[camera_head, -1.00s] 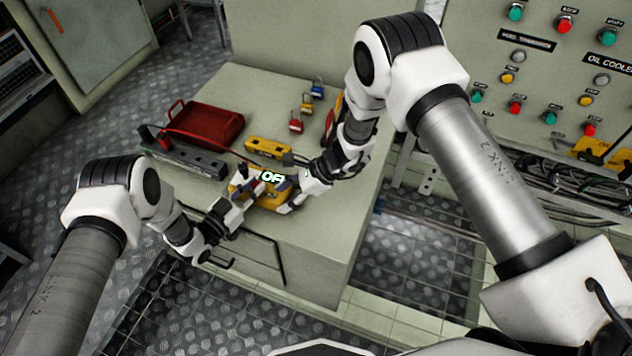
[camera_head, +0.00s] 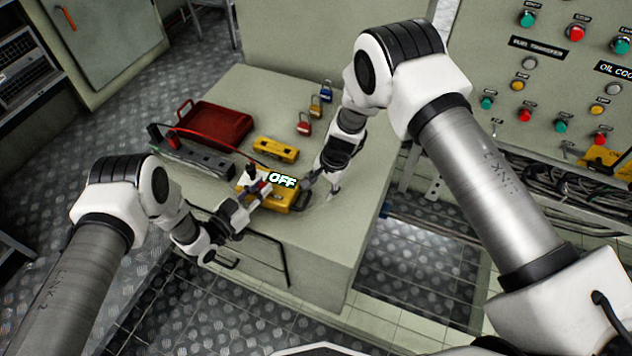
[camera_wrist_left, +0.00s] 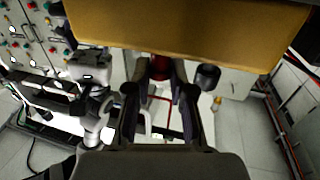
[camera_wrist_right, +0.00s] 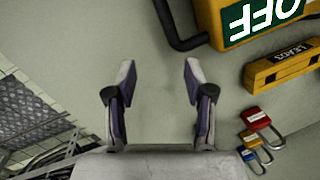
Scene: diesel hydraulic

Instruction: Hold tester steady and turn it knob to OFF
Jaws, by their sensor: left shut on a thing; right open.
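The yellow tester (camera_head: 278,199) lies on the grey-green cabinet top, and its dark display reads OFF. Its yellow body also shows in the left wrist view (camera_wrist_left: 190,25), and a corner with the display shows in the right wrist view (camera_wrist_right: 222,14). My left gripper (camera_head: 262,189) is at the tester's left end. In the left wrist view its fingers are closed around a red part (camera_wrist_left: 160,67) at the tester's edge, beside a black round part. My right gripper (camera_wrist_right: 158,75) is open and empty, apart from the tester on its right side. I cannot make out the knob.
A red case (camera_head: 214,124) and a grey tray (camera_head: 196,158) lie behind the tester. A red lead arches across to it. A yellow leads box (camera_head: 276,150) and red, yellow and blue padlocks (camera_head: 305,124) lie further back. The cabinet's front right top is clear.

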